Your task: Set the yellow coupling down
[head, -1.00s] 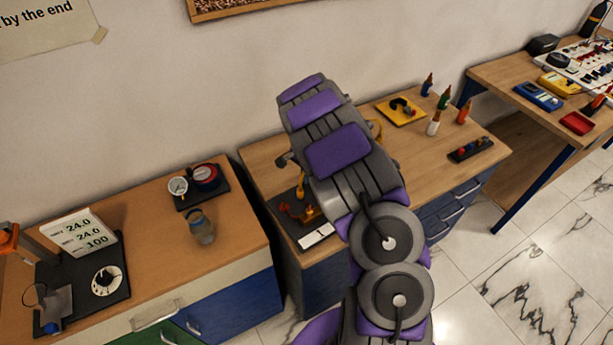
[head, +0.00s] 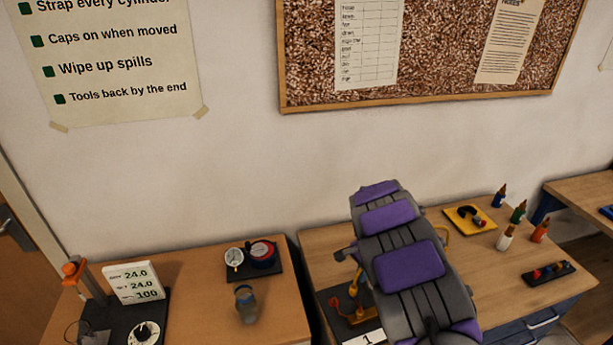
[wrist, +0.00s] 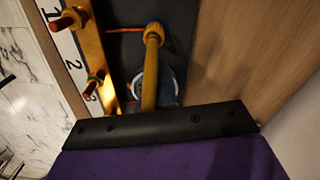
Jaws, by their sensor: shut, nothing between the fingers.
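The yellow coupling (wrist: 153,35) appears at the end of a yellow hose or pipe in the wrist view, over a dark base. I cannot tell whether it rests on anything. My gripper (wrist: 158,122) shows as a black bar with purple behind it, below the coupling in the picture. It is shut with nothing in it. A round, pale-rimmed blue part (wrist: 168,84) lies beside the yellow pipe, partly hidden by the gripper. In the head view my arm hides the gripper and part of the rig (head: 352,313) on the middle bench.
A yellow plate with red-orange ports (wrist: 95,60) and a numbered white strip (wrist: 72,55) stand left in the wrist view. In the head view, a yellow tray (head: 484,213), several bottles (head: 506,238) and a dark tray (head: 535,280) sit right of my arm. A jar (head: 246,305) stands on the left bench.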

